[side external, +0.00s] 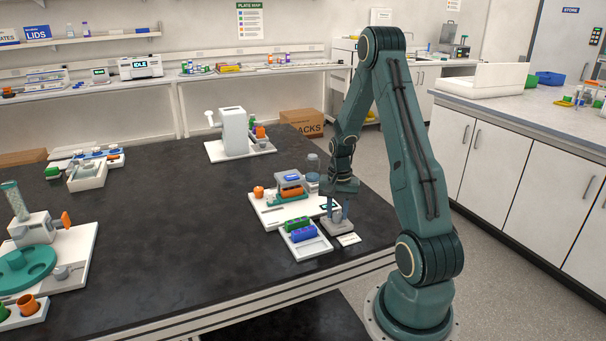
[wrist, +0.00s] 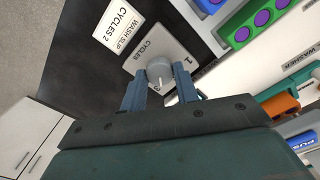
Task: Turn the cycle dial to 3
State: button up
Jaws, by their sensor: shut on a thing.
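The cycle dial is a grey round knob (wrist: 160,70) on a pale square plate (wrist: 178,46) marked CYCLES, with a 1 at its right corner and what looks like a 3 by its lower edge. A pale pointer line on the knob faces down the wrist view, close to that 3. My gripper (wrist: 160,88) is shut on the knob, one finger on each side. In the side view my gripper (side external: 337,208) reaches down over the dial's grey base (side external: 339,228) at the bench edge; the fingers partly hide the knob there.
A white slip (wrist: 117,27) reading WASH SLIP, CYCLES 2 lies beside the dial. A white tray (side external: 306,251) with green and blue racks stands close by. The washer (side external: 290,180) is behind it on a white board. The middle of the black bench is clear.

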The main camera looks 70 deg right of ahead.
aim_at(337, 214)
jog(key=shift+m, duration=1)
jog(key=o, duration=1)
jog(key=shift+r, duration=0.1)
notch_tip(337, 214, up, 14)
jog(key=shift+f, duration=0.15)
